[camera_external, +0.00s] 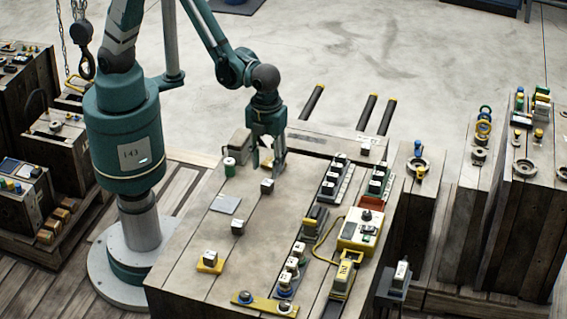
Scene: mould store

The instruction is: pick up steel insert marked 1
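Small dark steel blocks with pale tops stand on the wooden table (190,235). One block (267,186) is just below my gripper. A second block (238,227) is nearer the camera, and a third block (210,258) sits on a yellow plate. Another block (365,147) stands at the far right of the table. The marks are too small to read, so I cannot tell which is marked 1. My gripper (267,168) points down with its fingers apart. Nothing shows between them, and it appears slightly above and behind the nearest block.
A flat grey plate (226,204) lies on the table. Racks of dark blocks (335,178) and a yellow-and-white device (360,230) crowd the right side. The middle is mostly clear.

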